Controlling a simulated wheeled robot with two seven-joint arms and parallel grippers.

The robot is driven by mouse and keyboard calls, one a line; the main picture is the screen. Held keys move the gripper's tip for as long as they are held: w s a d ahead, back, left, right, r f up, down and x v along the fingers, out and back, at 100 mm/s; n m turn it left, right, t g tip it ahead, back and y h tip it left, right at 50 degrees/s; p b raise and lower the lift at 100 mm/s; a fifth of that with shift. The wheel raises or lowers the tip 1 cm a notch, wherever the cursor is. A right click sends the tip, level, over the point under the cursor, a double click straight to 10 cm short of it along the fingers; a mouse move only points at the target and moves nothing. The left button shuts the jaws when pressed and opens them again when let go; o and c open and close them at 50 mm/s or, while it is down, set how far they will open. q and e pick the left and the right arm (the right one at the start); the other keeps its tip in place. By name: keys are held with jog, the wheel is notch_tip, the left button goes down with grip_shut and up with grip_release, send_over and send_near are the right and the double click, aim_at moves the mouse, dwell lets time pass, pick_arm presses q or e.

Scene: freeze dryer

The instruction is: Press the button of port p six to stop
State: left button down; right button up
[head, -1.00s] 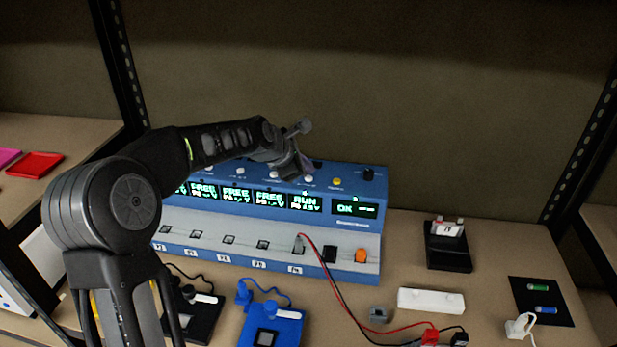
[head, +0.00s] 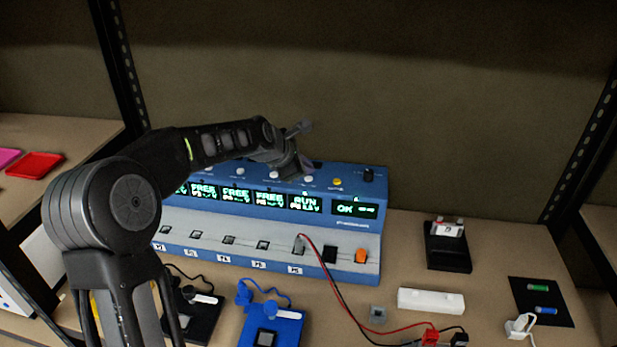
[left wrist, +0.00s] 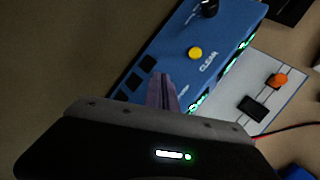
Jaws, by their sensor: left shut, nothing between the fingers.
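The blue port station (head: 370,236) stands at the back of the table. It has a row of small green displays, several reading FREE, one reading RUN (head: 304,203) and one at the right reading OK. White round buttons line its top edge, with one button (head: 308,181) above the RUN display and a yellow button (head: 337,183) to its right. My left gripper (head: 304,166) is shut and empty, at the station's top edge by the RUN column. In the left wrist view its fingers (left wrist: 161,92) lie over the blue top, hiding what is beneath. My right gripper is not in view.
A red and black cable runs from the socket below RUN to connectors (head: 430,336) at the front. A black holder (head: 447,247), white block (head: 431,300) and black pad (head: 541,301) lie to the right. Blue and black cabled modules (head: 271,327) sit in front.

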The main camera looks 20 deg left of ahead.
aim_at(306, 181)
pick_arm(q)
jog(key=shift+f, duration=0.15)
dwell(0.4)
jog(key=shift+f, duration=0.4)
dwell(0.5)
jog(key=shift+r+p, duration=0.4)
jog(key=shift+r, duration=0.2)
notch_tip(306, 181, up, 6)
jog(key=p, duration=0.5)
dwell(0.9)
